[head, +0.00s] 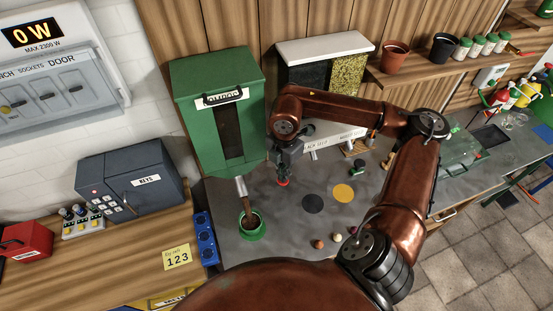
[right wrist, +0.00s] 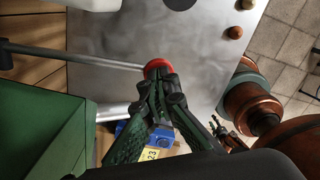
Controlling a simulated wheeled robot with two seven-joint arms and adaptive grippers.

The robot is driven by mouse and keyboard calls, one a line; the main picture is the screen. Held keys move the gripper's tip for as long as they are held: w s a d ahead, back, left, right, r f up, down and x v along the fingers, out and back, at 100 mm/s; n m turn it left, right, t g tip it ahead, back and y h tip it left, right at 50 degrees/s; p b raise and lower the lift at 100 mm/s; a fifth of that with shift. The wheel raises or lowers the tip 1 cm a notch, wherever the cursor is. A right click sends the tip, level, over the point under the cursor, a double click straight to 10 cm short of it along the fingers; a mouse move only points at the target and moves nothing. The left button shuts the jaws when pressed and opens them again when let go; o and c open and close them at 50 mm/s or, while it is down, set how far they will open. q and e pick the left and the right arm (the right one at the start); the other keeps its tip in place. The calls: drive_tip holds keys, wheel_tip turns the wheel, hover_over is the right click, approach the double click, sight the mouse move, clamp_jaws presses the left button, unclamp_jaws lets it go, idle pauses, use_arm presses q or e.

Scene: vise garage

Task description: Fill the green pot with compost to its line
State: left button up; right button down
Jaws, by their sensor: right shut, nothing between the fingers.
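The green pot (head: 252,233) stands upright on the grey bench under the metal chute (head: 241,187) of the green compost bin (head: 215,110). A brown stream of compost (head: 246,202) shows between the chute and the pot, and brown compost lies inside the pot. I cannot make out the pot's line. My right gripper (head: 284,170) is shut and empty, right of the chute, with its fingertips at a red knob (head: 283,184). In the right wrist view the red knob (right wrist: 158,65) sits on a grey rod, right at the closed fingertips (right wrist: 160,80).
A blue block with holes (head: 205,238) and a yellow 123 note (head: 177,257) are left of the pot. Several small balls (head: 337,237) lie to its right. A black disc (head: 313,204) and a yellow disc (head: 343,193) are on the bench. My right arm spans the right side.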

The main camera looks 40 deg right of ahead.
drive_tip(key=shift+f+b, duration=0.3)
drive_tip(key=shift+f, duration=0.3)
drive_tip(key=shift+r, duration=0.15)
drive_tip(key=shift+r+p, duration=1.75)
drive_tip(key=shift+r, duration=1.4)
wheel_tip(320, 180, up, 6)
drive_tip(key=p, duration=0.3)
drive_tip(key=shift+s, duration=0.1)
